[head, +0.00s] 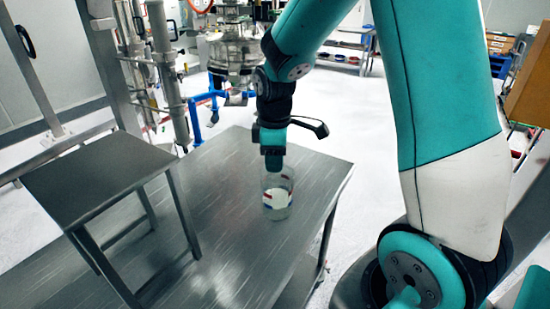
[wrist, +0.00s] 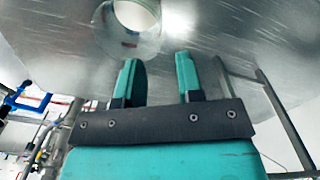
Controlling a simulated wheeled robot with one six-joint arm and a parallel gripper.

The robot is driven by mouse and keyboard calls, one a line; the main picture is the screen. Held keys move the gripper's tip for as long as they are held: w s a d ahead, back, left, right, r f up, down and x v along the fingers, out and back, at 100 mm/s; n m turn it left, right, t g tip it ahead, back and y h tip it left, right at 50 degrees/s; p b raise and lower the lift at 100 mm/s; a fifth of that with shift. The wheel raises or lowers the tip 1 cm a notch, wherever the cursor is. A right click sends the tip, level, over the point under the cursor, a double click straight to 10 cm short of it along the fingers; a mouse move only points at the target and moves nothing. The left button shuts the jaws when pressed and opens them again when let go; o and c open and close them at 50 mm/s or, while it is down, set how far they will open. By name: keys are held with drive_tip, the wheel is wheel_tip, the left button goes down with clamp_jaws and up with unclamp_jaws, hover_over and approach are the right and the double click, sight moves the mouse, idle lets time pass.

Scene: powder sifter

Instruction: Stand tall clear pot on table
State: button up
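The tall clear pot (head: 278,198) stands upright on the metal table (head: 225,255), near its right side. It has a white label with red and blue marks. My gripper (head: 273,167) points down at the pot's top in the head view, overlapping its rim there. In the wrist view my gripper (wrist: 160,68) is open, its two teal fingers apart with nothing between them. The pot (wrist: 137,50) shows there just beyond the fingertips, offset toward the left finger. I cannot tell whether any finger touches it.
A raised metal platform (head: 95,178) on legs stands at the table's left. The sifter machine (head: 235,55) and blue pipes (head: 205,108) are behind. A brown box (head: 530,85) is at far right. The tabletop around the pot is clear.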

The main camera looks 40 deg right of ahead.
drive_tip(key=s+a+r+m+y, duration=0.1)
drive_tip(key=s+a+r+y, duration=0.1)
drive_tip(key=s+a+r, duration=0.3)
drive_tip(key=s+a+r+m+y, duration=0.1)
drive_tip(key=s+a+r, duration=0.4)
drive_tip(key=s+a, duration=0.9)
drive_tip(key=shift+a+r+m+y, duration=0.15)
drive_tip(key=shift+r+m+y, duration=0.2)
drive_tip(key=shift+y, duration=0.35)
